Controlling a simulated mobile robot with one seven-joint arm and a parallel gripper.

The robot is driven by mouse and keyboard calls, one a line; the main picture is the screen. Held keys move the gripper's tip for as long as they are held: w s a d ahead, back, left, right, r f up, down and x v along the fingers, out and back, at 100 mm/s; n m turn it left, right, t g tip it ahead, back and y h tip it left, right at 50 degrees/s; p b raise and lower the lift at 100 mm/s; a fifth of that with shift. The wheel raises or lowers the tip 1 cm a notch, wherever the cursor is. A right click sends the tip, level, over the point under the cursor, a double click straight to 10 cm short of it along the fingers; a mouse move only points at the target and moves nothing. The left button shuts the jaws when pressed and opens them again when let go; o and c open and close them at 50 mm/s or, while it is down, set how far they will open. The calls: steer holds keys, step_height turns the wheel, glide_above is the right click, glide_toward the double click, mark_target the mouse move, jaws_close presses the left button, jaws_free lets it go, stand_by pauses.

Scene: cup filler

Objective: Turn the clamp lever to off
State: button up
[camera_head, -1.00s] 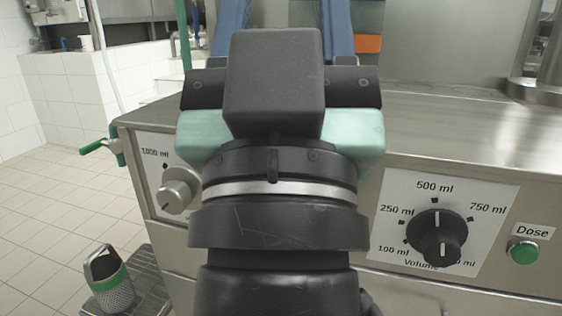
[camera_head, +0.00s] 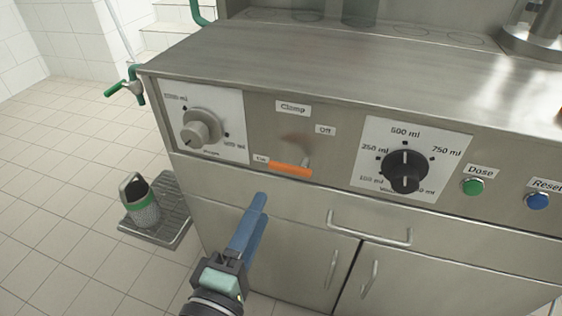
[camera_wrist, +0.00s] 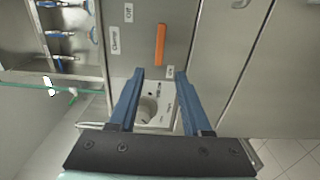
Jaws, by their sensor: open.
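The clamp lever has an orange handle (camera_head: 290,169) on the steel front panel. The handle lies nearly level, its left end close to the small "On" label (camera_head: 261,158). The "Off" label (camera_head: 325,129) is above and right of it. My gripper (camera_head: 260,197) is below and a little left of the lever, apart from it. In the wrist view, the blue fingers (camera_wrist: 160,73) are spread and empty, with the orange handle (camera_wrist: 159,45) ahead, in line with the gap between them.
A grey volume knob (camera_head: 195,134) is left of the lever and a black one (camera_head: 405,170) right of it. Green (camera_head: 473,187) and blue (camera_head: 537,201) buttons sit farther right. A drawer handle (camera_head: 370,232) juts out below. A cup (camera_head: 140,204) stands on a side tray (camera_head: 168,234).

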mark_target(280, 169)
steer(key=b+x, duration=0.1)
steer(key=x, duration=1)
steer(key=shift+w+d, duration=0.1)
steer(key=shift+w, duration=0.15)
jaws_close()
